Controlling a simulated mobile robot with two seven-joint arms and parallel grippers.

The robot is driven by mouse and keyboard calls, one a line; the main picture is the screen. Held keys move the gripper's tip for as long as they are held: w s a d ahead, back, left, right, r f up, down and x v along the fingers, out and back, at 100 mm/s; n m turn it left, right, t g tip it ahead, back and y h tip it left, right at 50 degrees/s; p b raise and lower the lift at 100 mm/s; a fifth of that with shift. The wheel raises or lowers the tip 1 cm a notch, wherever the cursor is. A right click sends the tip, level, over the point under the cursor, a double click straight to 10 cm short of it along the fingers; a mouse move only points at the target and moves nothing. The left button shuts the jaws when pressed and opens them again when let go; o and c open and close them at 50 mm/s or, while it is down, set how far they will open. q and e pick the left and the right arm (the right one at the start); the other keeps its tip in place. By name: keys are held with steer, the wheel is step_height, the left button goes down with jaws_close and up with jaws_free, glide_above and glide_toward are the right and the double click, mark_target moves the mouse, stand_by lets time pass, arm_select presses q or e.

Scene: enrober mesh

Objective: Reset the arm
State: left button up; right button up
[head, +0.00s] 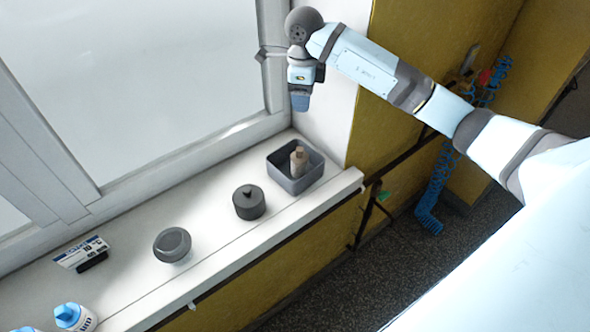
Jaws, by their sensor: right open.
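My right arm reaches in from the right side of the head view. Its gripper (301,102) hangs at the upper middle, in front of the white wall beside the window frame. The gripper points down and is well above the window sill. It is open, and I see nothing held in it. The fingers are small and seen partly end-on. My left gripper is not in view.
On the white sill (225,225) stand a grey square bin (318,175) holding a beige bottle (298,158), a dark lidded pot (249,203), a grey round container (172,244), a small sign (81,252) and blue-capped bottles (68,315). A blue coiled hose (433,190) hangs right.

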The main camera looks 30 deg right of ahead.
stand_by(0.3)
steer(key=s+a+f+m+t+y+p, duration=0.1)
steer(key=s+a+f+m+y, duration=0.2)
steer(key=a+y, duration=0.4)
steer(key=s+a+m+t+y, duration=0.1)
steer(key=s+a+m+y, duration=0.25)
steer(key=a+y, duration=0.45)
steer(key=s+a+f+m+t+y+p, duration=0.15)
steer(key=s+a+y, duration=0.3)
steer(key=a, duration=0.55)
steer(key=s+d+f+m+t+h, duration=0.2)
steer(key=s+f+m+h, duration=0.3)
steer(key=m, duration=0.6)
steer(key=s+d+f+m+t+h+p, duration=0.1)
steer(key=s+d+f+m+t+h, duration=0.2)
steer(key=f+m, duration=0.6)
steer(key=s+d+f+m+t+h, duration=0.2)
steer(key=s+f+m+h, duration=0.5)
steer(key=m, duration=0.7)
steer(key=shift+s+d+f+h, duration=0.25)
steer(key=shift+s+d+h, duration=0.3)
steer(key=shift+h, duration=0.1)
